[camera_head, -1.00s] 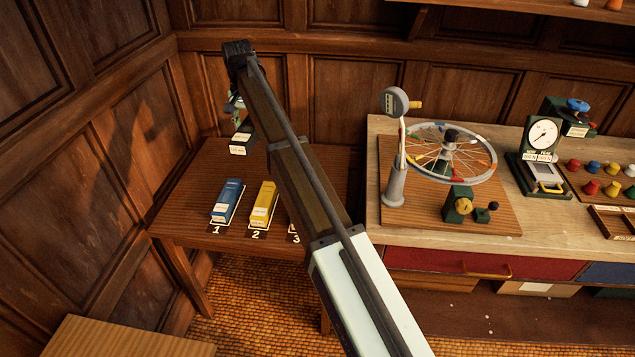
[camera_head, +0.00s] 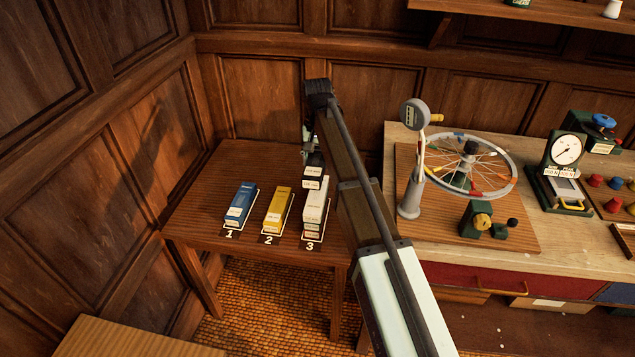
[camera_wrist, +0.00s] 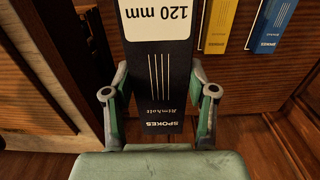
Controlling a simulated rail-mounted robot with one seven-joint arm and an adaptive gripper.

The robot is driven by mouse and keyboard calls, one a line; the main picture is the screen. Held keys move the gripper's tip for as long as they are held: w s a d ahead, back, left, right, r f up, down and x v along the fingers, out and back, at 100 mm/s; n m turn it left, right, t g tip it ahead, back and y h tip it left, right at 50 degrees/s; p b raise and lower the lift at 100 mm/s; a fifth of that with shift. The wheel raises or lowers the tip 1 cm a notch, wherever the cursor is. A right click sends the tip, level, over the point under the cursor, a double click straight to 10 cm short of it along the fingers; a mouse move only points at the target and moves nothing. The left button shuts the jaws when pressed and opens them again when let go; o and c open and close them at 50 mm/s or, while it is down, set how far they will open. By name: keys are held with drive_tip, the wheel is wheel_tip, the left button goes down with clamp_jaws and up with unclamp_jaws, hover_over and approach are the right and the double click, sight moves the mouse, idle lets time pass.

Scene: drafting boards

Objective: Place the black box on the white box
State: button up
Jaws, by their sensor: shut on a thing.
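My gripper (camera_wrist: 160,76) is shut on the black box (camera_wrist: 160,102), with one finger on each side. The box has a white "120 mm" label and the word "SPOKES". In the head view, the black box (camera_head: 313,178) shows by its white labels, in the air at the far end of the white box. The white box (camera_head: 316,206) lies at the place marked 3 on the small wooden table, on top of other boxes with coloured ends. The gap between black and white box cannot be judged. The white box is not clearly visible in the wrist view.
A blue box (camera_head: 240,204) lies at mark 1 and a yellow box (camera_head: 277,210) at mark 2, left of the white box. The small table (camera_head: 195,215) is bare at its left. A workbench (camera_head: 465,258) with a spoked wheel (camera_head: 490,190) stands to the right.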

wheel_tip(320, 180, down, 10)
drive_tip(key=shift+f+p, duration=0.2)
drive_tip(key=shift+p, duration=0.75)
drive_tip(key=shift+f, duration=0.1)
drive_tip(key=o, duration=1.4)
drive_tip(key=shift+c, duration=0.2)
wheel_tip(320, 180, up, 12)
drive_tip(key=shift+r+b, duration=0.15)
drive_tip(key=shift+b, duration=1.1)
